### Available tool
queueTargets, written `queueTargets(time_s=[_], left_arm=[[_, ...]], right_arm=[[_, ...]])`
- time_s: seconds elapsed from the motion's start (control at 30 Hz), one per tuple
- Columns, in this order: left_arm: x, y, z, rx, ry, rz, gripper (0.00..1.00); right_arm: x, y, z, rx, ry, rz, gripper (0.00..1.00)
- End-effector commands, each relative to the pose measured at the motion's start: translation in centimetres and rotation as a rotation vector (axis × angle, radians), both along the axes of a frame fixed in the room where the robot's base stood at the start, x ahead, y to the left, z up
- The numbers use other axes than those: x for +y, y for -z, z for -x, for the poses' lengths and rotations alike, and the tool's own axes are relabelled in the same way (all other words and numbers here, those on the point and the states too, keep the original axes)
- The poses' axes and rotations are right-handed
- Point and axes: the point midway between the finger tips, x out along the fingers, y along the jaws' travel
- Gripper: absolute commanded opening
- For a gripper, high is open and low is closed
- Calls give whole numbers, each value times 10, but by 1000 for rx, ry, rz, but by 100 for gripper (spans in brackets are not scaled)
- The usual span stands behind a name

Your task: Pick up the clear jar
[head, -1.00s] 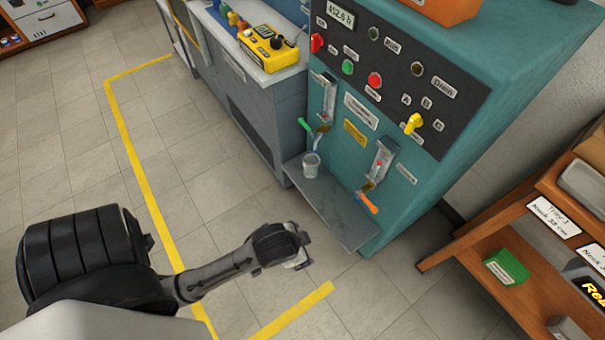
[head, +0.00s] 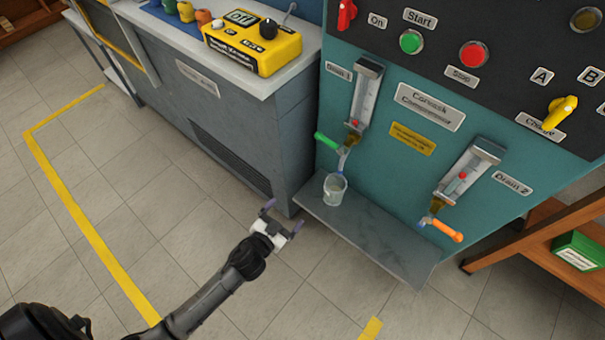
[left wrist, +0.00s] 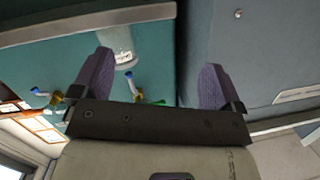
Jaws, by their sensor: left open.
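The clear jar (head: 335,188) stands upright on the grey shelf (head: 385,242) at the foot of the teal test bench, under the left spout with the green handle. My left gripper (head: 283,212) is open and empty, to the left of the jar and apart from it, off the shelf's left end. In the left wrist view the scene looks upside down. There the jar (left wrist: 117,42) shows near the top, between the open fingers (left wrist: 155,82) and closer to the left one. My right gripper is not in view.
The green drain handle (head: 327,142) and its spout are just above the jar. An orange drain handle (head: 447,230) juts out to the right. A grey cabinet (head: 225,110) stands left of the shelf. The floor in front is clear.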

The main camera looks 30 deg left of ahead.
Motion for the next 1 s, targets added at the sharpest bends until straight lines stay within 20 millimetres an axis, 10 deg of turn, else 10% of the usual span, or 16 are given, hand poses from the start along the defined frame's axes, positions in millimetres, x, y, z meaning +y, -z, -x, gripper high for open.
queueTargets(time_s=[0.37, 1.0], left_arm=[[-37, -29, -2, -154, 195, 276, 93], [-54, -29, -81, -150, 190, 289, 93]], right_arm=[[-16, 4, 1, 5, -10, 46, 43], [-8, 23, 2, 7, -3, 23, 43]])
